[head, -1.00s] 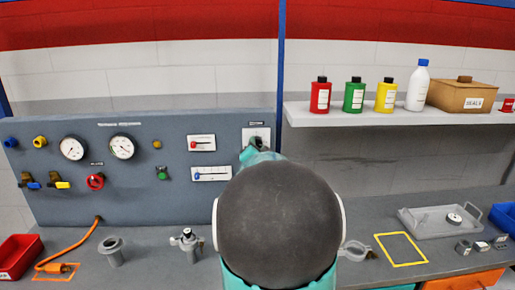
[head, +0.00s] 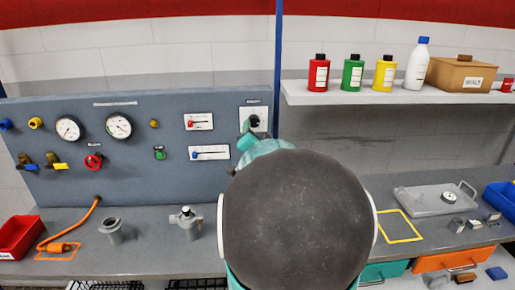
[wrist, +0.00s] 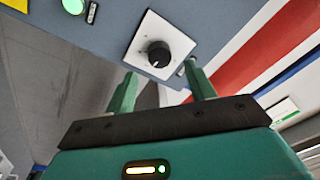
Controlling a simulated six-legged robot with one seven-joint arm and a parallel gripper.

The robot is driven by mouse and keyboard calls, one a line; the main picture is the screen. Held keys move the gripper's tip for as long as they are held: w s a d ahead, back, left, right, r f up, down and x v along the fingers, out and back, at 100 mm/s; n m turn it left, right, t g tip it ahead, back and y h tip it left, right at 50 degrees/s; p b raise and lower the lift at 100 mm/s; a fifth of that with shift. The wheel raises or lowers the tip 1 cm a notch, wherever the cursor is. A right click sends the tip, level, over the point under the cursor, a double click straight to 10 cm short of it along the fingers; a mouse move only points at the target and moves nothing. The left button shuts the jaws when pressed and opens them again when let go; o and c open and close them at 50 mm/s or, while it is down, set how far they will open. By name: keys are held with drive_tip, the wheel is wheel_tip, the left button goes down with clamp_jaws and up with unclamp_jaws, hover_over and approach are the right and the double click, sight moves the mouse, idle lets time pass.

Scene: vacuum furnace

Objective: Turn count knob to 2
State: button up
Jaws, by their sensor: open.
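The count knob (wrist: 158,54) is a round black knob on a square white plate (wrist: 143,33) with dial marks, on the grey-blue panel. A small white mark shows on its lower side in the wrist view; the numbers are too small to read. In the head view the knob (head: 255,121) is at the panel's upper right. My gripper (wrist: 161,72) is open, its two green fingers pointing toward the plate, one on each side of the knob in the picture. They look apart from the knob. In the head view my arm hides most of the gripper (head: 247,142).
The panel also has a red slider (head: 198,122), a blue slider (head: 209,153), a green button (head: 159,154), gauges and valves. A shelf (head: 390,95) with bottles juts out to the right. The bench (head: 150,250) below holds metal fittings and a tray (head: 430,203).

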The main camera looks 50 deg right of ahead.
drive_tip(key=r+v, duration=0.1)
drive_tip(key=v, duration=0.8)
drive_tip(key=shift+f, duration=0.45)
drive_tip(key=shift+s+a, duration=0.1)
drive_tip(key=w+a+f+n+y, duration=0.25)
drive_tip(key=a+n+y, duration=0.2)
drive_tip(key=a, duration=0.45)
drive_tip(key=w+a+f+n+y, duration=0.1)
drive_tip(key=w+a+n+y, duration=0.35)
drive_tip(key=a, duration=0.55)
drive_tip(key=s+a+f+n+g+y, duration=0.2)
drive_tip(key=s+a+n, duration=0.3)
drive_tip(key=a, duration=0.4)
drive_tip(key=s+a+f+n+g+y, duration=0.2)
drive_tip(key=s+a, duration=0.4)
drive_tip(key=a, duration=0.4)
drive_tip(key=n+g+y, duration=0.1)
drive_tip(key=n+g, duration=0.1)
drive_tip(key=shift+s+f+n+g+y, duration=0.3)
drive_tip(key=shift+s+n+g+y, duration=0.1)
